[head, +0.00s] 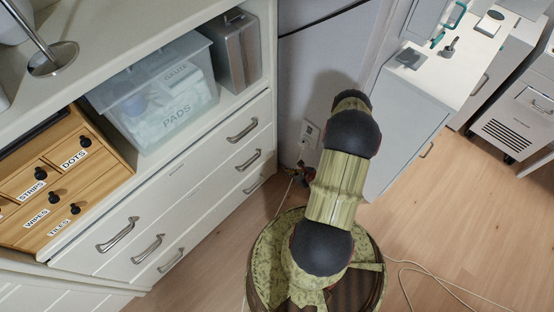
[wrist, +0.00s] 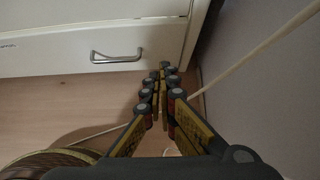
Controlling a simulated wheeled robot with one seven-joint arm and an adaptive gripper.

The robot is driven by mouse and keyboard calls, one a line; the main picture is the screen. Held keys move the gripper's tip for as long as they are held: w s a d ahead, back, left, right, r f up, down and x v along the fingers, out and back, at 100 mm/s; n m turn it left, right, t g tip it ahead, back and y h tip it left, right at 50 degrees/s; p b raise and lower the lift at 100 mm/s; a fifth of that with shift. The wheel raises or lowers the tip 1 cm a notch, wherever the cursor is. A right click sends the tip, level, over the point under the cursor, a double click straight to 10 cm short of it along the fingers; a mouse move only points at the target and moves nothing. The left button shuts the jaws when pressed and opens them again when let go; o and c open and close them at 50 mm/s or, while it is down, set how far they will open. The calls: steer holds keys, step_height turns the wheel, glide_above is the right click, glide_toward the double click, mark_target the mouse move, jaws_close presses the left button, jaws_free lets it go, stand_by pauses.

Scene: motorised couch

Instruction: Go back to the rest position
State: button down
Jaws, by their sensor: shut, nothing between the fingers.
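My gripper (wrist: 163,78) shows in the wrist view, its yellow and black fingers brought together at the tips with nothing between them. It is over the wooden floor, in front of the white drawer unit (wrist: 60,40) and just right of a metal drawer handle (wrist: 117,56). A gap to the handle is visible in the picture, but its depth is hard to judge.
The drawer unit (head: 190,215) with metal handles stands left of my arm. A clear bin (head: 155,90) and a wooden box of small drawers (head: 90,175) sit on its shelf. A white cabinet (head: 405,135) stands right. A thin cable (head: 420,268) lies on the floor, otherwise open at right.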

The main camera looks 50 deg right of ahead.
steer(key=shift+s, duration=0.1)
steer(key=s+a+r+n+y, duration=0.1)
steer(key=a+r+n+y, duration=0.15)
steer(key=a, duration=0.65)
steer(key=s+a+r+n+g+h+p, duration=0.1)
steer(key=a+r+n, duration=0.6)
steer(key=r, duration=1.6)
steer(key=s+a+r+n+g, duration=0.1)
steer(key=s+a+r+n, duration=0.2)
steer(key=a+r+n, duration=0.5)
steer(key=s+a+r+n+g+h+p, duration=0.1)
steer(key=s+a+r+n, duration=0.2)
steer(key=r+n, duration=1.5)
steer(key=a+r, duration=0.2)
steer(key=r, duration=0.9)
steer(key=a+r, duration=0.2)
steer(key=r, duration=0.8)
steer(key=shift+a+r+h+p, duration=0.2)
steer(key=shift+r+h+p, duration=0.15)
steer(key=shift+r, duration=0.05)
